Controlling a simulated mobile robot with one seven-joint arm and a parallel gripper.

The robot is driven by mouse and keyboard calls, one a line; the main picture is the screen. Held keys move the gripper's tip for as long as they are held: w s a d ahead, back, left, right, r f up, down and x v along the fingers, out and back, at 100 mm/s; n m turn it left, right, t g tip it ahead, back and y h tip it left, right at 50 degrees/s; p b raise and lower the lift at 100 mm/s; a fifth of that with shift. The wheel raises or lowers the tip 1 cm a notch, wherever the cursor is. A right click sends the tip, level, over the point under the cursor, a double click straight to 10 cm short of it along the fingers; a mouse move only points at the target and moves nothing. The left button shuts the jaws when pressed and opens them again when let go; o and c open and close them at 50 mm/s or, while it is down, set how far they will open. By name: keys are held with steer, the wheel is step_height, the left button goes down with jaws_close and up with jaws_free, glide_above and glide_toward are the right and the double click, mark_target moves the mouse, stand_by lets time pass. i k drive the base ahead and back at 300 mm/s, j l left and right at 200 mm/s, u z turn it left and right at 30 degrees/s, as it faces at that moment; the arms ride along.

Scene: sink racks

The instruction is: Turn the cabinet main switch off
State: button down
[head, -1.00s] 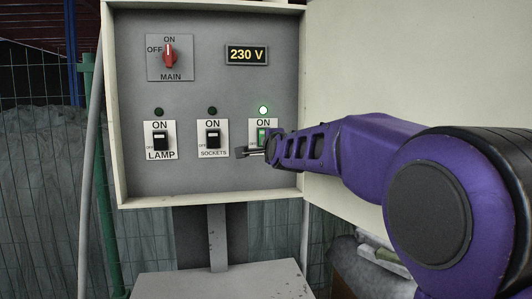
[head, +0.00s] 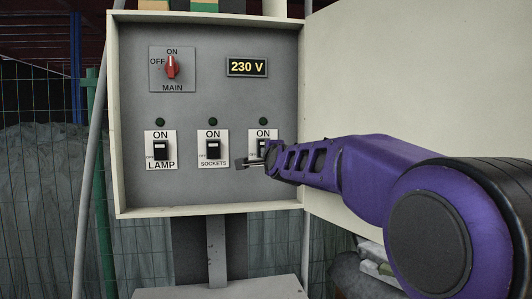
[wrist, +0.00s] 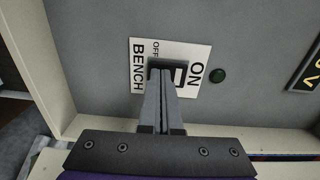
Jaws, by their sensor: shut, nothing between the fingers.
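My gripper (head: 243,163) is shut and empty at the lower right of the panel, well below and right of the knob. In the wrist view the closed fingertips (wrist: 161,72) are at the BENCH switch (wrist: 182,76) and partly cover it; I cannot tell whether they touch. The main switch is out of the wrist view.
A display (head: 247,67) reads 230 V. The lamp switch (head: 161,149) and sockets switch (head: 213,148) sit left of my gripper, with dark indicators above. The bench indicator (head: 263,122) is dark too. The cabinet's rim (head: 115,120) projects around the panel; its open door (head: 420,80) stands at right.

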mark_target(171, 68)
steer(key=k+l, duration=0.15)
steer(key=k, duration=0.3)
steer(key=k+l+z, duration=0.1)
steer(key=k, duration=0.4)
steer(key=k+j+z, duration=0.15)
steer(key=k, duration=0.15)
steer(key=i+l+u, duration=0.25)
steer(key=i, duration=0.5)
steer(key=i+j, duration=0.05)
steer(key=j, duration=0.05)
